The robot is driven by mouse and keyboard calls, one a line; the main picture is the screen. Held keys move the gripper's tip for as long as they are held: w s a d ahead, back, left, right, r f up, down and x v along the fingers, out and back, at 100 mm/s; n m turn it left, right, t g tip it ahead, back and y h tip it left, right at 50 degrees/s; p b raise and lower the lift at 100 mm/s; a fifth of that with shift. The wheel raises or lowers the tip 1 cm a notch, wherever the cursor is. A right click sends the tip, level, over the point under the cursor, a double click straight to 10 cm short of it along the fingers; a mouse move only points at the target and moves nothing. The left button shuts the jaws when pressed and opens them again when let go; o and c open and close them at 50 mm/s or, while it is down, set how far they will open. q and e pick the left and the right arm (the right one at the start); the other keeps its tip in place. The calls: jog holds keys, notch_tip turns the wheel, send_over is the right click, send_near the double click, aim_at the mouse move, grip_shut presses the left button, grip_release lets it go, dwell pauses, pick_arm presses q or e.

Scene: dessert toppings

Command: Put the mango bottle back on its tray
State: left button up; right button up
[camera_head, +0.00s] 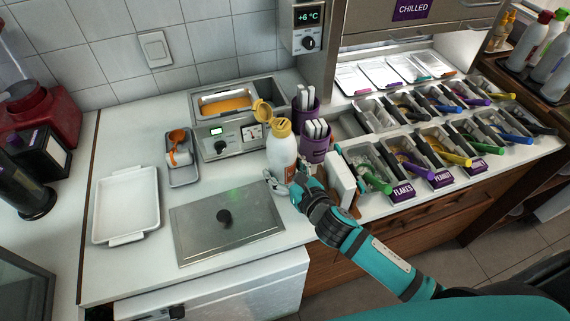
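A white bottle with a yellow cap (281,150) stands upright on the white counter, in front of the warmer and left of the purple cups. Its label is not readable, so I cannot tell for sure that it is the mango bottle. My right gripper (287,183) is at its lower front, with fingers apart near its base. I cannot tell whether they touch or grip it. A dark tray (521,75) with several bottles stands at the far upper right. My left gripper is not in view.
A steel lid with a black knob (226,226) lies in front. A white tray (125,232) and a small grey tray (184,178) with an orange-handled item are left. Purple cups (315,147), a white upright block (338,178) and topping bins (403,192) crowd the right.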

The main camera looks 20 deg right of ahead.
jog(key=shift+w+r, duration=0.1)
jog(key=shift+r, duration=0.05)
jog(key=o, duration=0.8)
jog(key=shift+f, duration=0.25)
jog(key=o, duration=0.4)
jog(key=shift+c, duration=0.2)
jog(key=shift+r, duration=0.1)
